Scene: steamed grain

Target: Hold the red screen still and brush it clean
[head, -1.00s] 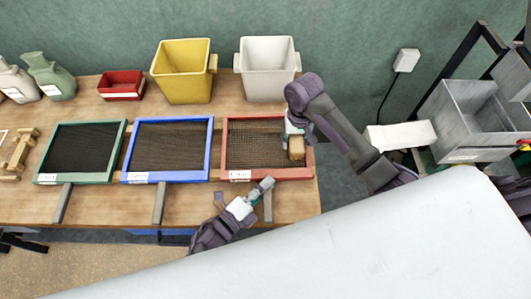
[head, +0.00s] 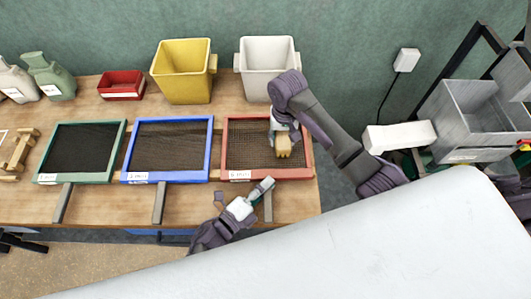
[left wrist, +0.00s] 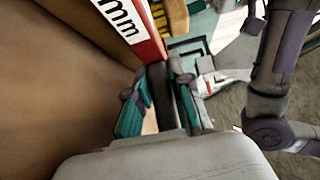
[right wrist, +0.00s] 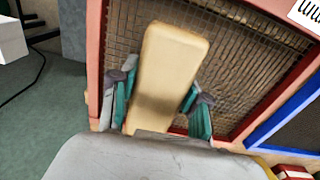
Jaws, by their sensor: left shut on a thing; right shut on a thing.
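The red screen (head: 237,175), a dark mesh in a red frame, lies on the table at the right end of a row of screens. Its dark handle (head: 268,207) points toward the front edge. My left gripper (head: 263,188) is shut on this handle, which also shows between its fingers in the left wrist view (left wrist: 160,88). My right gripper (head: 283,133) is shut on a wooden brush (head: 284,151) over the right half of the mesh. In the right wrist view the brush (right wrist: 170,65) sits between both fingers. Its underside is hidden, so contact with the mesh is unclear.
A blue screen (head: 211,150) and a green screen (head: 120,140) lie to the left. Yellow (head: 183,85) and white (head: 267,80) bins and a red tray (head: 122,88) stand behind. A grey metal hopper (head: 470,125) is at the right.

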